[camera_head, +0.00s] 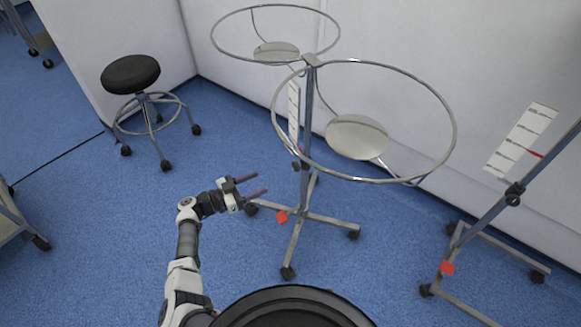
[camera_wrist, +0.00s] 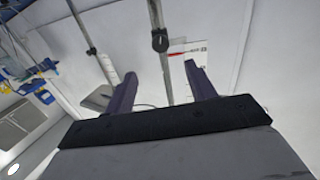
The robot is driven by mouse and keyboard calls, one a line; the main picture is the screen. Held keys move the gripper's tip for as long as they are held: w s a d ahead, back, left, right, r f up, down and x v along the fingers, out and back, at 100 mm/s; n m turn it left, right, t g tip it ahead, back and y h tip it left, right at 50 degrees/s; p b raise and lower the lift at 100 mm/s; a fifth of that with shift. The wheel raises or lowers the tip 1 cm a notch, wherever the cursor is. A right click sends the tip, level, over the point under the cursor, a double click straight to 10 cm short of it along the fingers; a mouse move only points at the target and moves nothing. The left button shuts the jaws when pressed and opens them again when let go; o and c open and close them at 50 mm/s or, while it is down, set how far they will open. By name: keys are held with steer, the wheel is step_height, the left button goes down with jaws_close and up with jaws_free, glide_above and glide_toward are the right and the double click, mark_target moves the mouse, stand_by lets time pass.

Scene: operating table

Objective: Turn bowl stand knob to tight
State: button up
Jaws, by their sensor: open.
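The bowl stand (camera_head: 308,108) has a metal pole and two large wire rings. A small dark knob (camera_head: 297,165) sits on the pole below the rings. My gripper (camera_head: 260,186) is open and empty to the left of the pole and lower in the picture, apart from the knob. In the wrist view a dark round knob (camera_wrist: 160,40) on a pole shows beyond and between my two open fingers (camera_wrist: 160,74). Which way the knob is turned cannot be told.
A second stand (camera_head: 485,217) with its own dark knob (camera_head: 514,193) stands at the right. A black stool (camera_head: 131,74) stands at the upper left. Wheeled stand legs (camera_head: 296,240) spread over the blue floor. Open floor (camera_head: 90,230) lies left of my arm.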

mark_target(294, 168)
steer(key=b+x, duration=0.1)
steer(key=x, duration=1.2)
steer(key=c, duration=1)
